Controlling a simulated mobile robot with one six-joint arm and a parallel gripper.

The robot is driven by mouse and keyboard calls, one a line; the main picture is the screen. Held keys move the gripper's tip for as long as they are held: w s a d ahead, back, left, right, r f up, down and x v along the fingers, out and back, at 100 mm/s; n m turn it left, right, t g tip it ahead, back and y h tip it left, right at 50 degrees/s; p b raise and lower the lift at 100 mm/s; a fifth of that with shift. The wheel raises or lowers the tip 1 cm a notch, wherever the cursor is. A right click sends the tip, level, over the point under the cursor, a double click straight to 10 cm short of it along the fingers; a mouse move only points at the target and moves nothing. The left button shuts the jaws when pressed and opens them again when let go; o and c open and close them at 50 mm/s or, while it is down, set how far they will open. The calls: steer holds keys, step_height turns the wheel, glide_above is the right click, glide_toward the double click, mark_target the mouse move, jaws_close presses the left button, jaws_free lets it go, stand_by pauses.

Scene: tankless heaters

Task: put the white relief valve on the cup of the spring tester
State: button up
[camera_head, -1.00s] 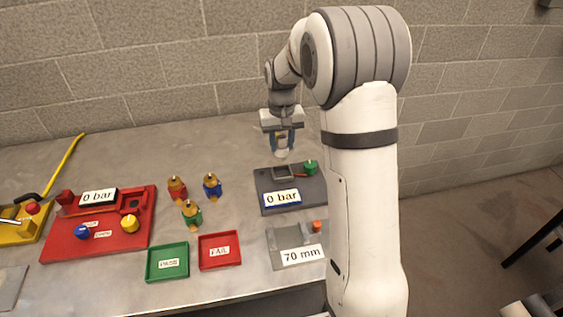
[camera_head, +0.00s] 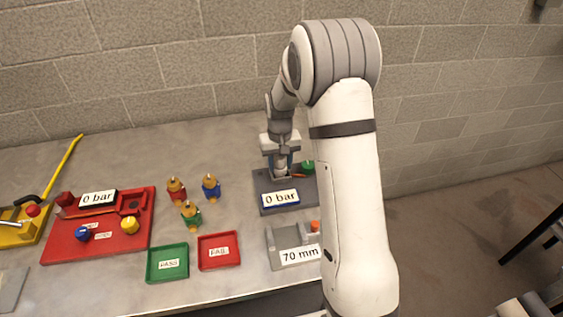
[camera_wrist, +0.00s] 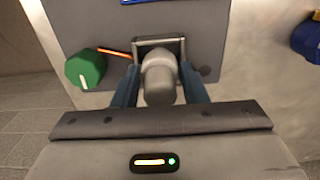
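The white relief valve (camera_wrist: 160,82) is between the blue fingers of my gripper (camera_wrist: 160,70) in the wrist view. The fingers lie close along both its sides, and my gripper appears shut on it. In the head view my gripper (camera_head: 281,166) is low over the back of the dark grey tester (camera_head: 304,198), which has a "0 bar" display and a green knob (camera_wrist: 85,68). I take this as the spring tester. The valve's far end is at a grey metal bracket (camera_wrist: 160,42) on the plate. The cup is hidden, so I cannot tell whether the valve touches it.
A grey "70 mm" gauge (camera_head: 276,251) stands in front of the tester. Red, blue and green valves (camera_head: 189,214) stand to its left. Green (camera_head: 152,277) and red (camera_head: 236,258) trays lie before them. A red "0 bar" rig (camera_head: 70,246) is further left.

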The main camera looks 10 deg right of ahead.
steer(key=o, duration=0.4)
steer(key=shift+c, duration=0.2)
step_height(320, 180, up, 12)
steer(key=shift+f+b, duration=0.2)
steer(key=shift+b, duration=0.4)
steer(key=s+r+t, duration=0.1)
steer(key=s+r, duration=0.6)
steer(key=s, duration=0.6)
steer(key=s+f+t, duration=0.1)
steer(key=s+t, duration=0.1)
steer(key=s, duration=1.4)
steer(key=shift+d+f, duration=0.25)
steer(key=shift+d, duration=0.05)
steer(key=shift+w, duration=0.1)
